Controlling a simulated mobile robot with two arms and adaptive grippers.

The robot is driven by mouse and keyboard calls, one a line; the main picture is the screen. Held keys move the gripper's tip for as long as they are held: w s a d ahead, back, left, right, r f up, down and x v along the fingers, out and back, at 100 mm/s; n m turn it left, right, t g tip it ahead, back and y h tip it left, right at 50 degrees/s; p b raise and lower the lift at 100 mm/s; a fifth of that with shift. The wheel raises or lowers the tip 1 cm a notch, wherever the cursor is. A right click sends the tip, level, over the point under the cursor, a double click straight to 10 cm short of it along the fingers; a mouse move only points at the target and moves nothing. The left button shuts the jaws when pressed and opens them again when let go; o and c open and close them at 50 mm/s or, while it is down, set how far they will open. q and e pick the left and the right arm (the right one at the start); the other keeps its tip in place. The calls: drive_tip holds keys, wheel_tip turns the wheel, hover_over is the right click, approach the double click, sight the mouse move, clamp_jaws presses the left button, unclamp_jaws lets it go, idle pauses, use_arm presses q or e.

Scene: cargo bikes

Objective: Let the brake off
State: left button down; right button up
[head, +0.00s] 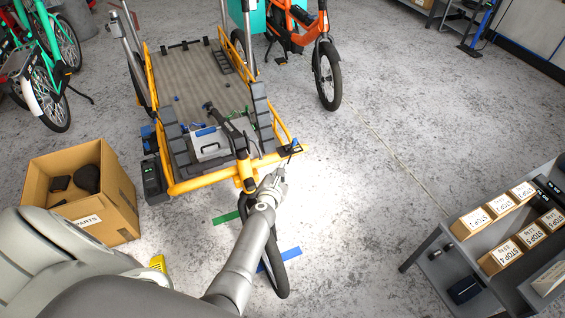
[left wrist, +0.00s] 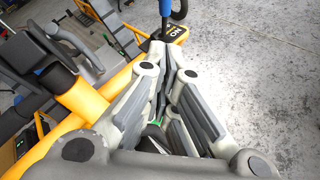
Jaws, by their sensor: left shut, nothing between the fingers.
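The yellow cargo bike (head: 205,182) stands ahead with its flat deck and front crossbar facing me. At the crossbar's right corner is a small dark plate with a lever (head: 295,144). In the left wrist view the lever's blue grip (left wrist: 165,7) stands up beside the yellow frame, near a dark label plate (left wrist: 176,32) with pale lettering partly readable as "NO" or "ON". My left gripper (head: 277,178) is shut and empty, just in front of and below that corner. In the left wrist view its fingers (left wrist: 164,55) point towards the lever, apparently apart from it. My right gripper is out of view.
A cardboard parts box (head: 105,190) stands left of the bike. A grey shelf (head: 430,245) with labelled small boxes stands at the right. An orange bike (head: 325,75) is behind, and green bikes (head: 50,75) stand far left. The floor right of the cargo bike is clear.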

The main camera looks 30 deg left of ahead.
use_arm(q)
drive_tip(key=shift+r+p+v, duration=0.15)
drive_tip(key=shift+p+v, duration=0.15)
drive_tip(key=shift+v, duration=0.55)
drive_tip(key=shift+r+p+v, duration=0.2)
drive_tip(key=shift+p+v, duration=0.1)
drive_tip(key=shift+v, duration=0.6)
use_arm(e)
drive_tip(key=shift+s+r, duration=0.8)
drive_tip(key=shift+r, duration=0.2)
use_arm(q)
drive_tip(key=shift+w+a, duration=0.15)
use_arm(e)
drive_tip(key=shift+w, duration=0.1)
